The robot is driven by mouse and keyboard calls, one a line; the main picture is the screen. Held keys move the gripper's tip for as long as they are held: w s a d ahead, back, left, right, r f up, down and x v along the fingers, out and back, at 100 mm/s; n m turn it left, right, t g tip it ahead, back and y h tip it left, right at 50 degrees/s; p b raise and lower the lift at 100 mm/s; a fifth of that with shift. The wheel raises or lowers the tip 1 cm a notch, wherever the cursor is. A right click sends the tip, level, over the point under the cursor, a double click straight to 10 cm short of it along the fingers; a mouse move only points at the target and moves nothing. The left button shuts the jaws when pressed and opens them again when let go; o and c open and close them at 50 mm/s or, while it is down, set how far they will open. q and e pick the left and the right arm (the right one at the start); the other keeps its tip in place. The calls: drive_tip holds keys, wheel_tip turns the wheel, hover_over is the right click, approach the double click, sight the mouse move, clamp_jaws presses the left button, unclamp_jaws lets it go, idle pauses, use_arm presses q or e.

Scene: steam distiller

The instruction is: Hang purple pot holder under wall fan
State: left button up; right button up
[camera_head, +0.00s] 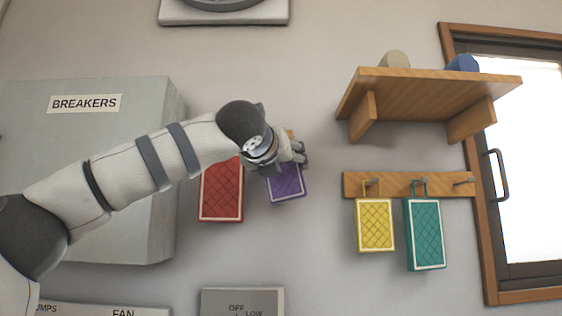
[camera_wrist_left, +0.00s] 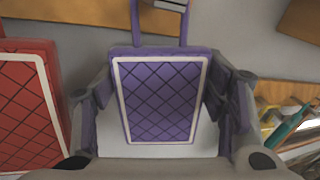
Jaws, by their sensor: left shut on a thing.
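The purple pot holder (camera_head: 287,188) is at the wall right of the red pot holder (camera_head: 221,190), below the fan. My left gripper (camera_head: 298,154) is shut on it. In the left wrist view the purple pot holder (camera_wrist_left: 160,100) sits upright between the two fingers, gripped by its sides. Its loop (camera_wrist_left: 136,22) rises toward a grey peg (camera_wrist_left: 172,4) on a wooden strip; I cannot tell whether the loop is around the peg. The wall fan (camera_head: 224,8) is cut off at the top edge. My right gripper is out of view.
Yellow (camera_head: 375,224) and teal (camera_head: 425,235) pot holders hang from a wooden peg rail (camera_head: 405,184), which has a bare peg at right. A shelf (camera_head: 430,92) juts out above. The breaker box (camera_head: 90,110) is at left, a switch panel (camera_head: 242,301) below, a window at right.

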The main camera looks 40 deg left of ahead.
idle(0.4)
use_arm(q)
drive_tip(key=o, duration=1.1)
drive_tip(key=shift+o, duration=0.2)
